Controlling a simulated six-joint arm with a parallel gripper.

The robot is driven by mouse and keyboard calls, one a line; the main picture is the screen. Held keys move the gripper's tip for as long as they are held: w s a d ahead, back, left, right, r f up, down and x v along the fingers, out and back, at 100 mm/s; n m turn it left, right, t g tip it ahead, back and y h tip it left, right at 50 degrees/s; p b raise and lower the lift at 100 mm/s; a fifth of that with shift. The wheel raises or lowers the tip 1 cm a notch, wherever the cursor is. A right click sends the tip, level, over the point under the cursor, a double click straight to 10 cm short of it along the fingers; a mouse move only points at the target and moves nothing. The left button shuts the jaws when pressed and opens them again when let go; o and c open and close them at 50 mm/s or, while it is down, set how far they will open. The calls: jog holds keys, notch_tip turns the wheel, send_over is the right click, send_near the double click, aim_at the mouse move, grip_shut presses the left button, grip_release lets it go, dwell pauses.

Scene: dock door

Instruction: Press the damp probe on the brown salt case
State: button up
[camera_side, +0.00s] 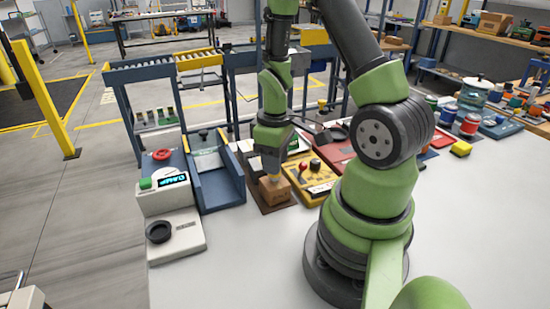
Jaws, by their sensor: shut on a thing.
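The brown salt case (276,191) is a small box standing on a dark brown mat (271,207) near the table's back edge. My gripper (272,176) points straight down right above the case. It is shut on the damp probe, which is mostly hidden between the jaws. A small pale tip shows at the case's top and appears to touch it; I cannot tell how firmly. A white meter unit (173,210) at the left has a lit blue display (174,180), which seems to read DAMP, and a green button or lamp.
A blue tray-like chute (218,187) stands left of the case. A yellow panel with a red knob (312,177) is close on its right. Jars and cans (470,124) stand at the far right. The front of the white table (235,270) is clear.

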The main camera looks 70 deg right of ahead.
jog(key=shift+f, duration=0.6)
dwell(1.1)
grip_shut()
jog(key=shift+f, duration=0.1)
dwell(0.8)
jog(key=shift+r, duration=3.55)
jog(key=shift+w, duration=0.1)
